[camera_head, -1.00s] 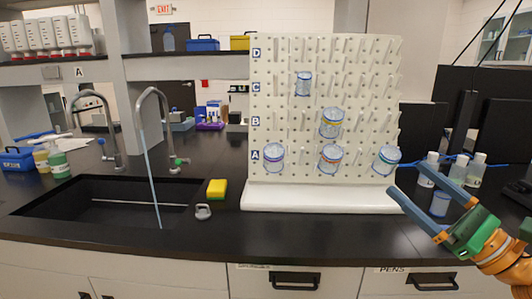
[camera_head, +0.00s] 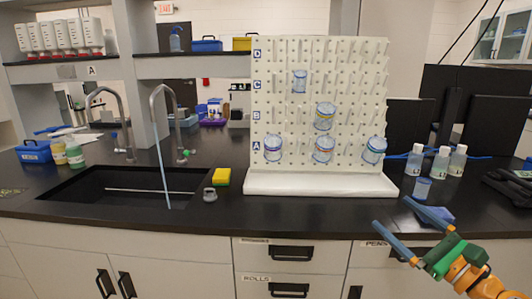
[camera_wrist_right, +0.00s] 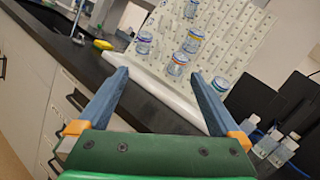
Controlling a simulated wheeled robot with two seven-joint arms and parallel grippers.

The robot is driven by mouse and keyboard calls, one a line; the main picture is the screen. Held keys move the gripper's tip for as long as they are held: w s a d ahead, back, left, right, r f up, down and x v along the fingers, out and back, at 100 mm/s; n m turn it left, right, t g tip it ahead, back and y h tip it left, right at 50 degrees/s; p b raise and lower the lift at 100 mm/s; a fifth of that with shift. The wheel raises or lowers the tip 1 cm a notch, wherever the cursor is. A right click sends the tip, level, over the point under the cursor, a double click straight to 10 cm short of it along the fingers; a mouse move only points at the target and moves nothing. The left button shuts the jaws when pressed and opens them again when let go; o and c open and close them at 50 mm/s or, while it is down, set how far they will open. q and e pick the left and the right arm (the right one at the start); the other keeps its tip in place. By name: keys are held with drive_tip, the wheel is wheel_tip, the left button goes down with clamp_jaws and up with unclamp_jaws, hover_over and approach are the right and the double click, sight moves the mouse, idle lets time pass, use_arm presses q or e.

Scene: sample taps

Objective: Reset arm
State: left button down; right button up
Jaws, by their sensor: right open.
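My right gripper (camera_head: 405,225) is open and empty, low at the right of the head view, in front of the counter edge. Its two blue fingers also show spread apart in the right wrist view (camera_wrist_right: 160,80), with nothing between them. My left gripper is in neither view. The white pegboard rack (camera_head: 345,95) stands on the counter, apart from the gripper. Several clear beakers hang on it: one in row C (camera_head: 300,81), one in row B (camera_head: 325,117), and in row A one at left (camera_head: 273,148), one in the middle (camera_head: 323,149) and one at right (camera_head: 374,150).
The counter's front edge is clear.

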wheel_tip(320, 180, down, 25)
drive_tip(key=s+n+g+h+p, duration=0.1)
drive_tip(key=s+n+g+h, duration=0.1)
drive_tip(key=n+g+h, duration=0.3)
drive_tip(key=s+a+f+n+g+h+p, duration=0.1)
drive_tip(key=s+f+n+g, duration=0.2)
drive_tip(key=s+f, duration=0.45)
drive_tip(key=s+f+n+g+h, duration=0.25)
drive_tip(key=s+f, duration=0.25)
drive_tip(key=f, duration=0.6)
drive_tip(key=s+a+f+n+g, duration=0.2)
drive_tip(key=s+n, duration=0.4)
drive_tip(key=s, duration=0.3)
drive_tip(key=s+a+f+n+g+p, duration=0.1)
drive_tip(key=s+f+n, duration=0.4)
drive_tip(key=s, duration=0.5)
drive_tip(key=s+a+f+n+g, duration=0.3)
drive_tip(key=s+a+f+n, duration=0.1)
drive_tip(key=s, duration=0.6)
drive_tip(key=a+n, duration=0.1)
drive_tip(key=n, duration=0.1)
drive_tip(key=shift+s+a+n+g, duration=0.15)
drive_tip(key=shift+s+n+g, duration=0.05)
drive_tip(key=shift+n+g, duration=0.15)
